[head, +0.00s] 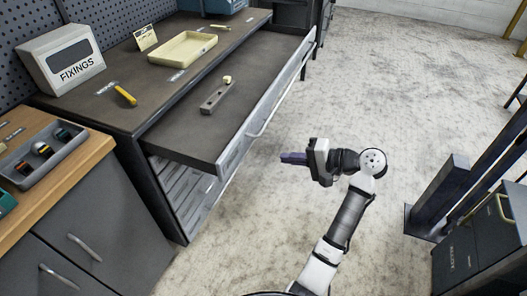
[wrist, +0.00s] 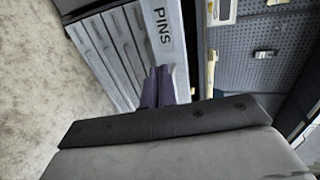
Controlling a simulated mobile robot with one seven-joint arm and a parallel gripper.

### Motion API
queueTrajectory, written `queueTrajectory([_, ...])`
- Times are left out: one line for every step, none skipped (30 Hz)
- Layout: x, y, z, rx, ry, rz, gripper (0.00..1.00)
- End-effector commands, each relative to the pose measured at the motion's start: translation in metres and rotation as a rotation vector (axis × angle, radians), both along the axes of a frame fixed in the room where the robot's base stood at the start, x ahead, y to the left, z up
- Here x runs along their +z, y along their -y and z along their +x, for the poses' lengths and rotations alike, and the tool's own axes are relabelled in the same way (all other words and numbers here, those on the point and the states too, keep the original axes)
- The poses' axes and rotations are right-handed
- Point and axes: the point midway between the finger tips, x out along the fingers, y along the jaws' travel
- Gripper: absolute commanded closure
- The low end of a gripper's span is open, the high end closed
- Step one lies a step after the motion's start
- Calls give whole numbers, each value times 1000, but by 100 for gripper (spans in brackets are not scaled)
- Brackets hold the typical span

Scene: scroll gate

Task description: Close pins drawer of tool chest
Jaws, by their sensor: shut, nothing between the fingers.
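The tool chest (head: 188,190) stands at the left in the head view. Its top drawer (head: 268,108) is pulled far out and has a pale front with a bar handle. In the wrist view the drawer front (wrist: 166,40) reads PINS, beside the lower drawer fronts (wrist: 105,50). A grey block with a pale knob (head: 215,97) lies in the drawer. My gripper (head: 283,157) is shut and empty, in front of the drawer and pointing at it, with a gap in the head view. Its dark purple fingers (wrist: 158,85) overlap the drawer front in the wrist view.
On the chest top are a FIXINGS box (head: 62,60), a cream tray (head: 183,48) and a yellow-handled tool (head: 125,95). A wooden-topped cabinet (head: 75,180) stands at lower left. A dark post and cabinet (head: 480,240) stand at right. The floor between (head: 350,90) is clear.

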Motion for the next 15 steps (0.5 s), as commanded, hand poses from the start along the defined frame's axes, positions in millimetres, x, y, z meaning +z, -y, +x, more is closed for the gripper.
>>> queueTrajectory([-1,-7,1,4,-3,0,100])
queueTrajectory([-3,-11,3,5,-2,0,100])
queueTrajectory([-4,-18,5,5,-2,0,100])
queueTrajectory([-6,-23,6,6,-2,0,100])
queueTrajectory([-7,-29,8,5,-2,0,100])
queueTrajectory([-10,-37,11,6,-2,-1,100])
queueTrajectory([-12,-43,13,5,-2,-1,100])
queueTrajectory([-14,-49,14,6,-1,-2,100])
queueTrajectory([-16,-57,17,5,-1,-1,100])
queueTrajectory([-18,-63,19,6,-2,-3,100])
queueTrajectory([-20,-69,21,5,-1,-2,100])
queueTrajectory([-23,-77,24,5,-2,-1,100])
queueTrajectory([-24,-82,26,5,-1,-2,100])
queueTrajectory([-26,-87,27,5,-1,-3,100])
queueTrajectory([-26,-94,30,4,1,-3,100])
